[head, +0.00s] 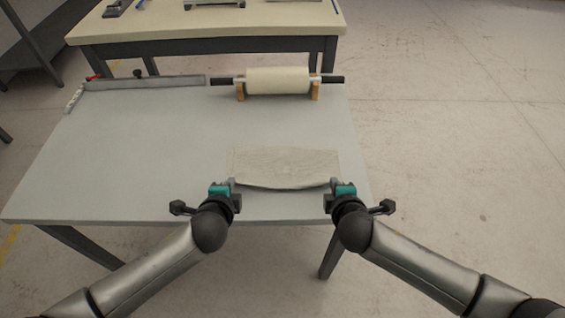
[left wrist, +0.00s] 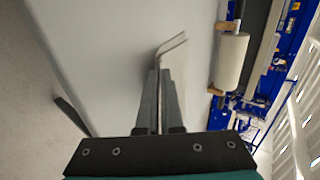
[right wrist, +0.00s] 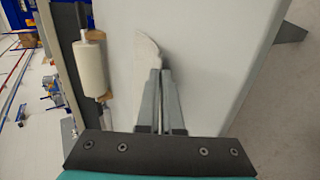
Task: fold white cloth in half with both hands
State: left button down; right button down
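The white cloth (head: 285,165) lies near the front right of the grey table, its near edge raised and sagging a little between my two grippers. My left gripper (head: 231,183) is at the cloth's near left corner. In the left wrist view its fingers are close together, with the cloth's edge (left wrist: 172,45) coming out between the tips. My right gripper (head: 336,184) is at the near right corner. In the right wrist view its fingers are close together on the cloth (right wrist: 147,50). The fingers hide the gripped corners.
A roll of pale material (head: 278,81) sits on a wooden stand at the table's back edge. A long metal bar (head: 145,83) lies along the back left. The left and middle of the grey table (head: 130,150) are clear. Another table (head: 210,25) stands behind.

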pick_arm(q)
jog(key=shift+s, duration=0.1)
pick_arm(e)
jog(key=shift+s+f, duration=0.1)
pick_arm(q)
jog(key=c, duration=0.7)
grip_release()
pick_arm(e)
jog(key=c, duration=0.7)
grip_release()
pick_arm(q)
jog(key=s+r, duration=0.2)
jog(key=r, duration=0.1)
jog(key=s+r, duration=0.2)
jog(key=r, duration=0.1)
jog(key=s+r, duration=0.2)
jog(key=r, duration=0.1)
pick_arm(e)
jog(key=s+r, duration=0.2)
jog(key=r, duration=0.1)
jog(key=s+r, duration=0.2)
jog(key=r, duration=0.1)
jog(key=s+r, duration=0.2)
jog(key=r, duration=0.1)
